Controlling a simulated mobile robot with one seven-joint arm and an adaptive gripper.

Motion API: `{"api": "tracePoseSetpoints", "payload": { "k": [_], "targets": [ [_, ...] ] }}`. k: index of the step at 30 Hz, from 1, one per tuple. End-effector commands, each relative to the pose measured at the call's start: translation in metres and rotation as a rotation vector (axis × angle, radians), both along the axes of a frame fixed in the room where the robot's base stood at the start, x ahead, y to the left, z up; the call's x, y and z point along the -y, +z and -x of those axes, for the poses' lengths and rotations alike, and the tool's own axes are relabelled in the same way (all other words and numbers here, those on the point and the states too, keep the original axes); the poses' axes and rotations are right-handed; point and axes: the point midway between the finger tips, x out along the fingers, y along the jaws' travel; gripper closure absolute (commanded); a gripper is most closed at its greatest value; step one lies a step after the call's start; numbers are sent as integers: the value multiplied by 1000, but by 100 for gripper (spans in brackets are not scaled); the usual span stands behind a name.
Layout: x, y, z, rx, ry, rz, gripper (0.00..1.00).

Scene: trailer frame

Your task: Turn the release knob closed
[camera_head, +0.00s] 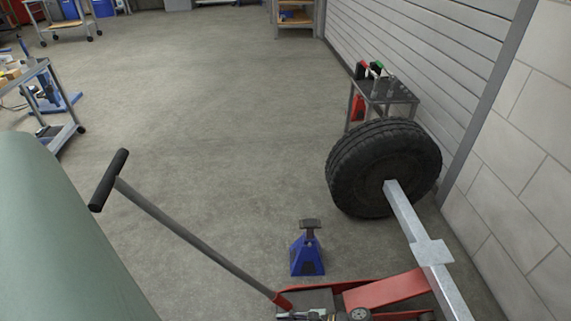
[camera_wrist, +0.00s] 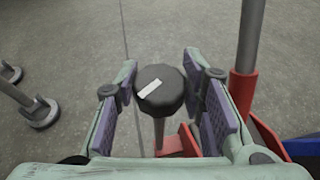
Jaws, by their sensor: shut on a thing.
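The release knob (camera_wrist: 158,88) is a black, fluted round cap with a white mark on top, in the middle of the wrist view. The mark slants from lower left to upper right. My gripper (camera_wrist: 163,92) is around the knob, one padded finger on each side, and is shut on it. The red floor jack (camera_head: 385,290) lies at the bottom of the head view, partly cut off. Its long grey handle (camera_head: 195,242) leans up to the left and ends in a black T-grip (camera_head: 108,180). In the wrist view the handle tube (camera_wrist: 252,35) stands right of my fingers.
A blue jack stand (camera_head: 307,255) stands just behind the jack. A metal trailer beam (camera_head: 410,220) with a tyre (camera_head: 350,170) is at the right. A small tool cart (camera_head: 400,95) stands by the wall. The floor at middle left is clear.

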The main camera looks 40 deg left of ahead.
Motion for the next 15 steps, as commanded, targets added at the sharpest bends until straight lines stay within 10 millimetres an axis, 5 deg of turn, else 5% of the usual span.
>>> {"api": "tracePoseSetpoints", "payload": {
  "k": [15],
  "targets": [
    [2,6,3,-6,-265,3,92]
  ]
}}
